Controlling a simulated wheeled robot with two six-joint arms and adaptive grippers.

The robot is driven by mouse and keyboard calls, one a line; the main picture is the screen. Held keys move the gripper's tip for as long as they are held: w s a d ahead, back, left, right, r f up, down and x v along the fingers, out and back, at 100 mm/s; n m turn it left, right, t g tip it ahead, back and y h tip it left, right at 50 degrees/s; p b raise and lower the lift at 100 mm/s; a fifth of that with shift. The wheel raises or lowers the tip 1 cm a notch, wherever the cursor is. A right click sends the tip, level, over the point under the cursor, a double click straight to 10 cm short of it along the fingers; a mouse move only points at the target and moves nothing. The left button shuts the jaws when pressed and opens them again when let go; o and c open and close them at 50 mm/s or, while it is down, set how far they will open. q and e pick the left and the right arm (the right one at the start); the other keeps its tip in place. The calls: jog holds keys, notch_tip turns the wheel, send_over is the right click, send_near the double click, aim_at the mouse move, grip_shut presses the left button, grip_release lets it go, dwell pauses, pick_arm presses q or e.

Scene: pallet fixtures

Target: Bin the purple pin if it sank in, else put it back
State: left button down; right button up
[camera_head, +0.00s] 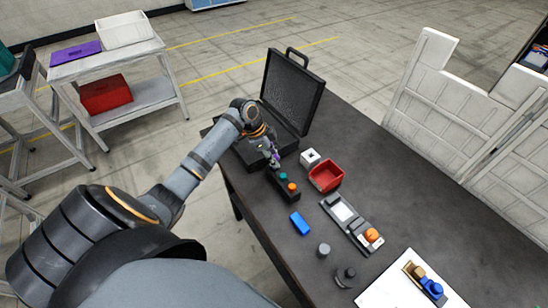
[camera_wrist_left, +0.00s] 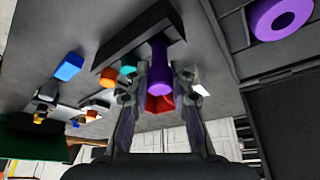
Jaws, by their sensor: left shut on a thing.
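The purple pin (camera_wrist_left: 160,68) is upright between the two fingers of my left gripper (camera_wrist_left: 158,88) in the left wrist view. The gripper is shut on it. The pin meets the end of the black block (camera_wrist_left: 122,38); how deep it sits there I cannot tell. In the head view my left gripper (camera_head: 273,160) is over the far end of that black block (camera_head: 292,196). The teal pin (camera_head: 283,176) and orange pin (camera_head: 292,187) stand in the block. The red bin (camera_head: 326,188) stands to its right. My right gripper is not in view.
An open black case (camera_head: 290,90) stands behind the block. A white holed block (camera_head: 310,157) is beside the bin. A blue block (camera_head: 300,223) and a grey device (camera_head: 342,212) lie nearer. A purple ring (camera_wrist_left: 260,20) shows in the wrist view.

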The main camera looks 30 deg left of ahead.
pick_arm(q)
jog(key=shift+f+b, duration=0.4)
jog(key=shift+f, duration=0.4)
jog(key=c, duration=0.7)
grip_release()
jog(key=shift+r, duration=0.1)
notch_tip(320, 180, up, 7)
jog(key=p, duration=0.7)
jog(key=shift+r+p, duration=0.6)
jog(key=shift+r, duration=0.35)
